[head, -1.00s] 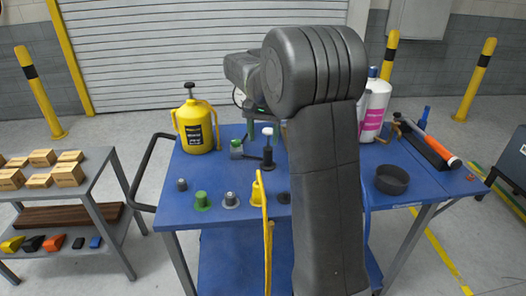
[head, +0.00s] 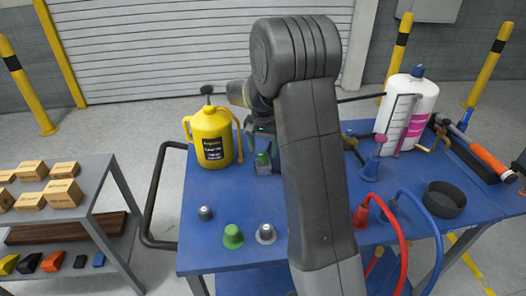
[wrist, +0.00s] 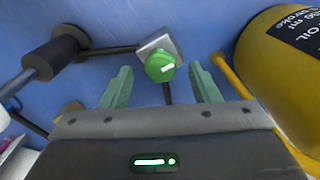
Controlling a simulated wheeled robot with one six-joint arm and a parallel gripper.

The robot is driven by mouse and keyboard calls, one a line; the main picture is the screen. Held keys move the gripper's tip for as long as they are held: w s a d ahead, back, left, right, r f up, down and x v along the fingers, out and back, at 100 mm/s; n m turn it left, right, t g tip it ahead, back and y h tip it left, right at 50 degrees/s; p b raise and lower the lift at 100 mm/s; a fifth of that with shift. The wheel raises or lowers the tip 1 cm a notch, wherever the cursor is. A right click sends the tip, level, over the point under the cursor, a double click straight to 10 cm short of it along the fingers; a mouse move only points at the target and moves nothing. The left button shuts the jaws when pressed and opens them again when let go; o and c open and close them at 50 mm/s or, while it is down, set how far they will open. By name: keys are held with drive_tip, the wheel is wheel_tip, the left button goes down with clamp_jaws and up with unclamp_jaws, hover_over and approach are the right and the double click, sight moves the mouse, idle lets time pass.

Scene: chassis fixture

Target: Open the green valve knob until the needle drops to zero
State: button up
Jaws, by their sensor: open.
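The green valve knob (wrist: 160,67) sits on a small grey square block (wrist: 150,45) in the wrist view. In the head view the block (head: 263,168) stands on the blue table, just left of my arm, mostly hidden by my gripper. My gripper (wrist: 161,75) is open, its two green fingers on either side of the knob with visible gaps. It also shows in the head view (head: 262,150), pointing down over the block. I cannot tell whether the fingertips reach knob height. No gauge face or needle can be made out.
A yellow oil jug (head: 212,138) stands close left of my gripper; it also shows in the wrist view (wrist: 290,65). A separate green cap (head: 233,237) and grey caps are at the table's front. Red (head: 398,225) and blue (head: 430,220) hoses and a white bottle (head: 408,105) are right.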

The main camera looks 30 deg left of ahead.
drive_tip(key=shift+f, duration=0.95)
drive_tip(key=shift+c, duration=0.2)
drive_tip(key=c, duration=0.9)
